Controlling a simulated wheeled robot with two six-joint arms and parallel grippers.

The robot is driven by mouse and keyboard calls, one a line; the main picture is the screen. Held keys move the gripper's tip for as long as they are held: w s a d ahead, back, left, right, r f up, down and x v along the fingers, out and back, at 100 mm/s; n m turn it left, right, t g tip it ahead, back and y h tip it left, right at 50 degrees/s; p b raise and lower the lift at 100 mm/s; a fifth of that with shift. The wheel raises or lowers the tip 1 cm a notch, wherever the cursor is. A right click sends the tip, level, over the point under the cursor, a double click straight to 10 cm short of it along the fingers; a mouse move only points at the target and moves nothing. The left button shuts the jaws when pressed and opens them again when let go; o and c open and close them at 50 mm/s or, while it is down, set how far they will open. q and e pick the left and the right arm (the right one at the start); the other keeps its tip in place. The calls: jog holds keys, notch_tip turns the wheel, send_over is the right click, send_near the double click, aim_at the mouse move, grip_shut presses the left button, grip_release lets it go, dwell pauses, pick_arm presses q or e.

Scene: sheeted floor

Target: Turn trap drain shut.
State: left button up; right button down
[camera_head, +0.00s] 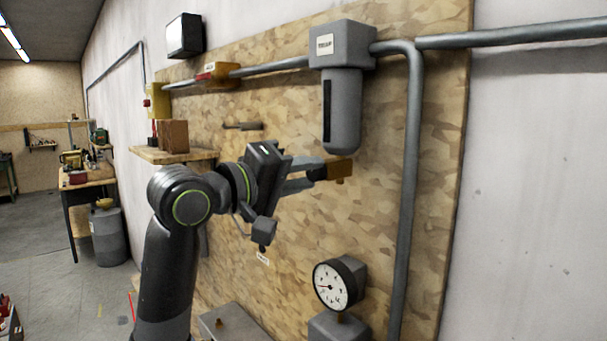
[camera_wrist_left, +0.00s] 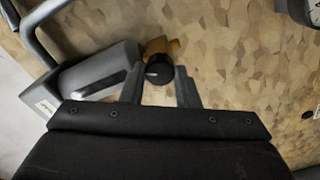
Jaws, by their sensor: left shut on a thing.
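The trap (camera_head: 342,100) is a grey box with a label and a cylindrical bowl below it, fixed to the wooden board. A brass drain fitting (camera_head: 341,169) is under the bowl, with a black knob (camera_head: 317,173) on its left. My left gripper (camera_head: 312,176) is shut on the black knob. In the left wrist view, the knob (camera_wrist_left: 159,69) sits between the two fingers, with the brass fitting (camera_wrist_left: 162,46) behind it. The trap bowl (camera_wrist_left: 98,71) lies to the left there. My right gripper is not in view.
A grey pipe (camera_head: 409,200) runs down right of the trap. A round gauge (camera_head: 331,287) is mounted below. A small shelf (camera_head: 172,156) with a brown box (camera_head: 173,136) is at the left.

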pick_arm(q)
jog(key=n, duration=0.5)
jog(key=shift+n, duration=0.3)
dwell(0.4)
jog(key=o, duration=1)
jog(key=shift+c, duration=0.2)
jog(key=shift+a, duration=0.1)
jog(key=shift+s+a+b, duration=0.2)
jog(key=shift+s+b, duration=0.05)
jog(key=shift+b, duration=0.05)
jog(key=b+v, duration=0.7)
jog(key=v, duration=0.9)
jog(key=shift+s+a, duration=0.25)
jog(key=shift+a, duration=0.05)
